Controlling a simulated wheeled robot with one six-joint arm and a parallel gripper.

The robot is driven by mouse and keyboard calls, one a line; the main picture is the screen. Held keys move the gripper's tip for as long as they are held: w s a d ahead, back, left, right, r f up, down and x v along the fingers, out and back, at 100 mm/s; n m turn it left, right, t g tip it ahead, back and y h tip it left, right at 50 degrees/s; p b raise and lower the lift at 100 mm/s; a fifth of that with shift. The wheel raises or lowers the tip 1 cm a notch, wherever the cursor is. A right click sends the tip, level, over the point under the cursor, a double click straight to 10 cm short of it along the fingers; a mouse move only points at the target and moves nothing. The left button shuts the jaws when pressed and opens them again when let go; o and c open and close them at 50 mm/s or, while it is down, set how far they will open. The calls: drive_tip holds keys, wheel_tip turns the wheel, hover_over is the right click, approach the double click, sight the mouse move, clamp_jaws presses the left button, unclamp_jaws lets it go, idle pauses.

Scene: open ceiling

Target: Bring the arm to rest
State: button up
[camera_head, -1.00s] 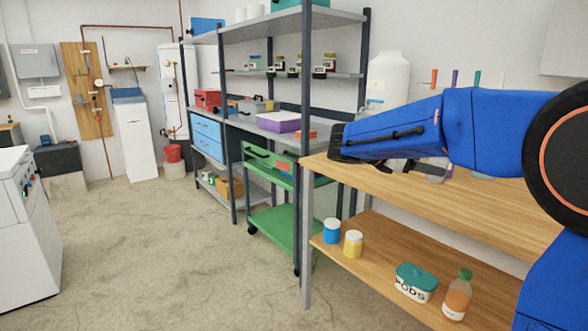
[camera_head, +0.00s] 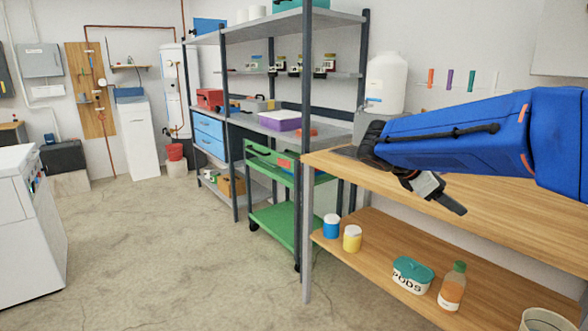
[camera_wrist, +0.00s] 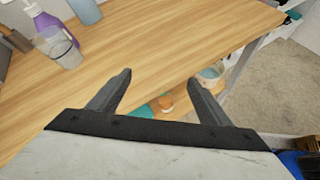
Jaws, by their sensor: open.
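My gripper (camera_head: 438,190) is at the end of my blue arm, above the front edge of the wooden workbench (camera_head: 500,207) in the head view. In the wrist view, the two dark fingers of my gripper (camera_wrist: 158,88) are spread apart with nothing between them. Below and beyond the fingers lie the bench top (camera_wrist: 150,45) and its front edge. Part of the bench top is hidden behind my arm in the head view.
On the lower shelf stand a blue jar (camera_head: 332,226), a yellow jar (camera_head: 352,238), a teal-lidded tub (camera_head: 412,275) and an orange bottle (camera_head: 452,287). A purple bottle (camera_wrist: 47,27) and a clear cup (camera_wrist: 62,50) stand on the bench. The floor (camera_head: 150,250) at left is open.

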drive_tip(key=s+a+f+m+y, duration=0.3)
drive_tip(key=s+f+m, duration=0.2)
drive_tip(key=s, duration=0.4)
drive_tip(key=s+a+f+m+t+y, duration=0.1)
drive_tip(key=s+a+f+m+y, duration=0.2)
drive_tip(key=s+f+m, duration=0.3)
drive_tip(key=s+a+f+m+y, duration=0.3)
drive_tip(key=s+f+m+y, duration=0.2)
drive_tip(key=s, duration=0.7)
drive_tip(key=shift+s+a+f+m+t, duration=0.35)
drive_tip(key=shift+s+f+m+t, duration=0.05)
drive_tip(key=shift+m, duration=0.1)
